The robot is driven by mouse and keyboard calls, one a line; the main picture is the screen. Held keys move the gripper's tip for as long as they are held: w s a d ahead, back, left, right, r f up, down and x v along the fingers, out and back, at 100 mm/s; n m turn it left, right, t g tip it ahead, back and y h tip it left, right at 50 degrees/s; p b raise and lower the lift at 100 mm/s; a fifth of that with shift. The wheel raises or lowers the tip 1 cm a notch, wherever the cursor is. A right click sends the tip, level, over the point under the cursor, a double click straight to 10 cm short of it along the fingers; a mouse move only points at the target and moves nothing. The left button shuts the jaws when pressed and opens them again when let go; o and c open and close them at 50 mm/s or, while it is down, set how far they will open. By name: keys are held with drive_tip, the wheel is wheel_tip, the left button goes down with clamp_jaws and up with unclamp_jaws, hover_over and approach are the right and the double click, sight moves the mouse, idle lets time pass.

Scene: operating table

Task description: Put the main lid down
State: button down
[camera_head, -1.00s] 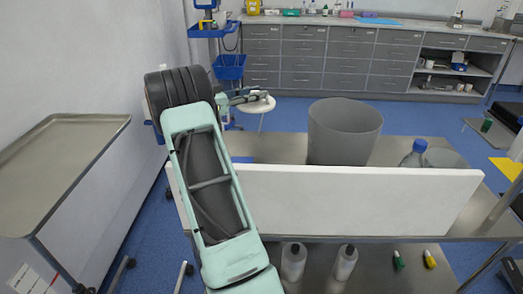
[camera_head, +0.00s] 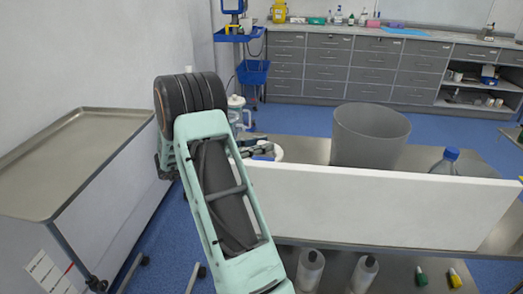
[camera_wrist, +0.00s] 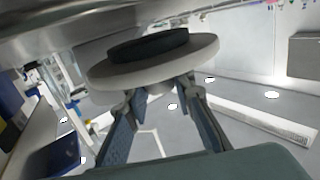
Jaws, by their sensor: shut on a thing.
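The main lid (camera_wrist: 110,72) is a pale round disc with a dark raised disc on one face. In the wrist view, my gripper (camera_wrist: 161,90) is shut on the small knob at the disc's middle. The panel and my arm hide much of the lid. I cannot tell whether the lid touches anything beneath it.
The white panel (camera_head: 380,205) stands upright along the front of the metal table (camera_head: 300,150). A grey bucket (camera_head: 370,137) and a blue-capped bottle (camera_head: 446,162) stand behind it. A steel tray-topped cart (camera_head: 75,155) is at left. A white jug-like thing (camera_head: 236,110) stands behind my gripper.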

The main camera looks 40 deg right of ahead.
drive_tip(key=shift+f, duration=0.65)
drive_tip(key=shift+f, duration=0.1)
drive_tip(key=c, duration=1.7)
unclamp_jaws()
drive_tip(key=shift+o, duration=0.2)
drive_tip(key=p+v, duration=0.1)
drive_tip(key=v, duration=1.1)
